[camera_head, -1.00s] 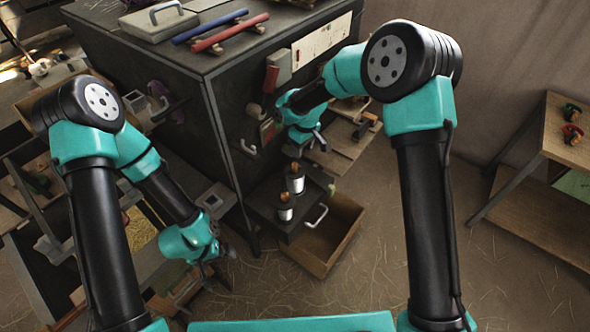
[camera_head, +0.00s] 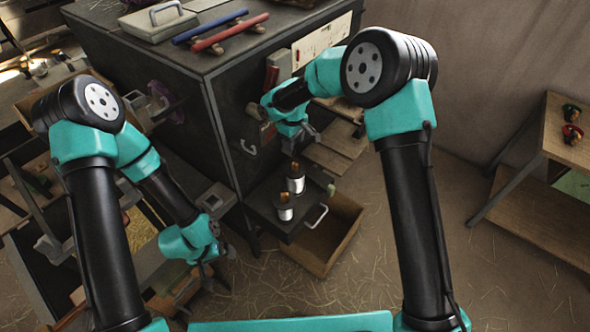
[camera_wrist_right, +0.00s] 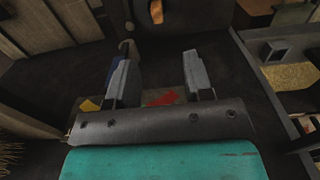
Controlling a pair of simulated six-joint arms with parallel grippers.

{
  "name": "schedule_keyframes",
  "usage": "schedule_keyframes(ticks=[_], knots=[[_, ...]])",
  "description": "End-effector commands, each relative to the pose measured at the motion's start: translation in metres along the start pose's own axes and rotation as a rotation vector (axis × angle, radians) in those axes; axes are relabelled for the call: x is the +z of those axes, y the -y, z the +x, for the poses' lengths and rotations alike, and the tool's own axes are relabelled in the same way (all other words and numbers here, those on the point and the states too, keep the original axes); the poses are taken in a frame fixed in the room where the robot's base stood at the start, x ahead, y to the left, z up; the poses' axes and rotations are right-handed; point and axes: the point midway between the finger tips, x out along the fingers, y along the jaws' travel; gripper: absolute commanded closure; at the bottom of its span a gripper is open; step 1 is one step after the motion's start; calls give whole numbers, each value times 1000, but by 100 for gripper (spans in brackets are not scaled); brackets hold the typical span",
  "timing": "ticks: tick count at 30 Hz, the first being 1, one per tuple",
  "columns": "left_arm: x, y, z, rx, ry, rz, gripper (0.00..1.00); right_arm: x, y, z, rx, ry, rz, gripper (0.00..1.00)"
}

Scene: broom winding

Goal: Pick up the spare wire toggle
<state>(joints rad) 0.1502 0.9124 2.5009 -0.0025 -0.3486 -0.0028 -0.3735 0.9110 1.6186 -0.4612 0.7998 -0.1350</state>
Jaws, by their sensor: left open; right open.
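Two wire spools, a rear one (camera_head: 296,184) and a front one (camera_head: 285,214), stand on a dark pull-out shelf (camera_head: 262,208). Each has a small orange-brown toggle on top, the rear one (camera_head: 295,166) and the front one (camera_head: 284,197). I cannot tell which toggle is the spare. My right gripper (camera_head: 300,143) is open and empty, above and behind the rear spool. In the right wrist view its fingers (camera_wrist_right: 158,72) are apart, and an orange-brown piece (camera_wrist_right: 156,12) shows beyond them. My left gripper (camera_head: 210,278) is open, low at the left.
A dark cabinet (camera_head: 165,75) stands behind the shelf, with red and blue rods on top. An open wooden drawer or box (camera_head: 335,235) is below the shelf. A wooden table (camera_head: 560,140) at the right holds green and red pieces. Straw-strewn floor is clear between.

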Motion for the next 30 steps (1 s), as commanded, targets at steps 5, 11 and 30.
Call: schedule_keyframes(ticks=[5, 11, 30], knots=[[0, 0, 0, 0, 0, 0, 1, 0, 0, 32, -2, 3, 0, 53], [0, 0, 0, 0, 0, 0, 1, 1, 0, 61, -1, 2, 1, 53], [0, 0, 0, 0, 0, 0, 1, 4, -1, 85, -2, 2, 1, 53]])
